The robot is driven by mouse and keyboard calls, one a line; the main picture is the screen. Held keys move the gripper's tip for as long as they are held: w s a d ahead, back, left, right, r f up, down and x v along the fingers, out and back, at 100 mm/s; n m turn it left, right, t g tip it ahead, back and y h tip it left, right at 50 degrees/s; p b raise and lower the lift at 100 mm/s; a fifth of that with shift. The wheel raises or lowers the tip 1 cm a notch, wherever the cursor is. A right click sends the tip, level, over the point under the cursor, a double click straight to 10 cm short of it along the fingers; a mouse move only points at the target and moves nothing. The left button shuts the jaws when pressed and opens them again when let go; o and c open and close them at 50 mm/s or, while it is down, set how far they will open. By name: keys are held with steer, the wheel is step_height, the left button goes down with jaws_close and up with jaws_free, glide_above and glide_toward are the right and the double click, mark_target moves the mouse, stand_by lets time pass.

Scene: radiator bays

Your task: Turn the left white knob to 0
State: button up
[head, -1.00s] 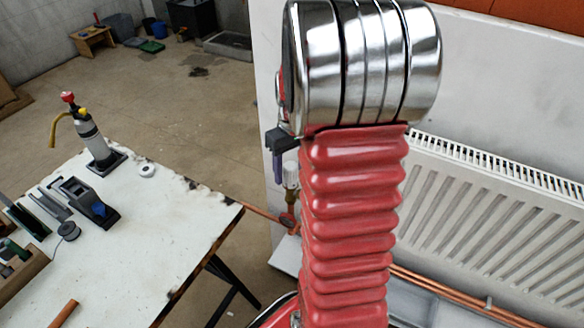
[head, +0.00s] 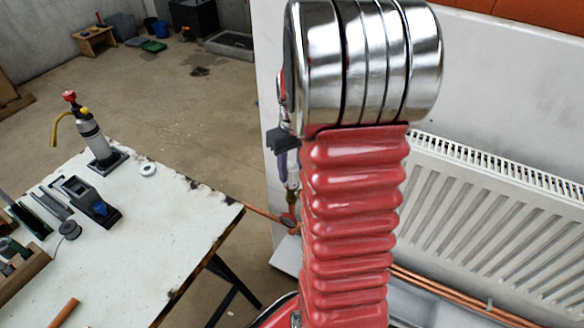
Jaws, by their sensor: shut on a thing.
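The white knob (head: 293,176) shows only as a pale sliver at the left end of the radiator, on top of a brass and copper valve. My red and chrome arm hides most of it, and its scale and pointer cannot be read. My gripper (head: 284,165) shows in part, as a dark body with a purplish finger hanging down against the knob. It is shut on the knob. The other finger is hidden behind my arm.
The white radiator (head: 500,215) stands at the right, with copper pipes (head: 440,287) below it. A worn white workbench (head: 150,225) at the left holds a blowtorch (head: 92,135) and several tools. Floor shows between bench and wall.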

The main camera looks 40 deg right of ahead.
steer(key=shift+m, duration=0.3)
steer(key=m, duration=0.7)
steer(key=shift+m, duration=0.4)
steer(key=m, duration=0.4)
steer(key=shift+a+m, duration=0.15)
steer(key=shift+m, duration=0.15)
steer(key=m, duration=0.4)
steer(key=shift+m, duration=0.4)
steer(key=shift+r, duration=0.1)
steer(key=o, duration=0.8)
steer(key=shift+w, duration=0.1)
steer(key=shift+c, duration=0.2)
steer(key=shift+o, duration=1.4)
